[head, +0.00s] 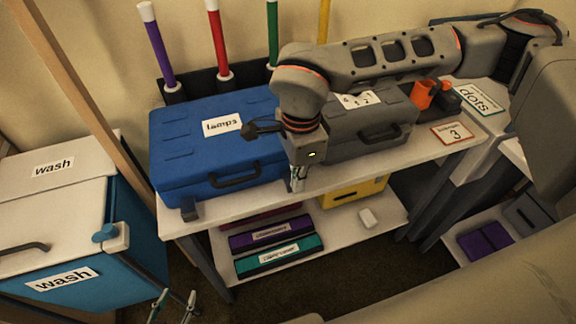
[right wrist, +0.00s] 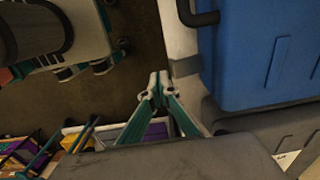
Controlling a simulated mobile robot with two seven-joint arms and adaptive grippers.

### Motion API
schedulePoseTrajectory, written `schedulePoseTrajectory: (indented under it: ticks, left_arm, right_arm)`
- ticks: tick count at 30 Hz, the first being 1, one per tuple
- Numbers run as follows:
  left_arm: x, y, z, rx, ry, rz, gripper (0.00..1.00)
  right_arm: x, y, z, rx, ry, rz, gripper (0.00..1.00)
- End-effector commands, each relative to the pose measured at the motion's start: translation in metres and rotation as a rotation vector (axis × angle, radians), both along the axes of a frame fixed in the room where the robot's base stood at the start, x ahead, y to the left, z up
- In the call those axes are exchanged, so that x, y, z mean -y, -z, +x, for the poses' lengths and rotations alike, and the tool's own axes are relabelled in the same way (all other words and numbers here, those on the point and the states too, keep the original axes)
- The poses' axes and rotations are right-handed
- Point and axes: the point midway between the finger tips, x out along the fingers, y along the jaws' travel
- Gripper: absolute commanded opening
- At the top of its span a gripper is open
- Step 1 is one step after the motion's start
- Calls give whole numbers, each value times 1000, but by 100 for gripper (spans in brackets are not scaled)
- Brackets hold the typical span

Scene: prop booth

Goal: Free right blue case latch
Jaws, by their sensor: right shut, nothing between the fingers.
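The blue case (head: 215,150) with the "lamps" label sits closed on the white table, its black handle (head: 235,182) at the front. A dark grey latch (head: 190,210) shows at its left front. My right gripper (head: 298,186) points down at the case's right front corner and hides the right latch in the head view. In the right wrist view, its fingertips (right wrist: 158,78) are together and empty. The grey right latch (right wrist: 185,67) lies just beside them at the case edge; whether they touch, I cannot tell. My left gripper (head: 173,305) is open and empty at the bottom.
A grey case (head: 365,130) stands close to the right of the blue case. Orange cups (head: 424,95) and a "3" card (head: 453,133) lie farther right. Colored rods (head: 217,40) stand behind. A lower shelf (head: 355,225) holds boxes. A blue "wash" bin (head: 60,260) stands left.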

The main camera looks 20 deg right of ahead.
Motion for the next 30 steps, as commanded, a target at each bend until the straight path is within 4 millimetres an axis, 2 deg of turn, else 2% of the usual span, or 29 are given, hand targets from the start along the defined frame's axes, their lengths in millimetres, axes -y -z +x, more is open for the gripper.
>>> schedulePoseTrajectory:
  ticks: [8, 24, 30]
  left_arm:
    - [0, -2, 0, 1, 0, 0, 40]
    - [0, -33, 7, 18, 0, 0, 40]
    - [0, -38, 8, 21, 0, 0, 40]
  right_arm:
    - [0, -2, 0, -1, 0, -1, 0]
    - [0, -50, 0, 0, 0, -1, 0]
    - [0, -60, 0, -2, 0, -1, 0]
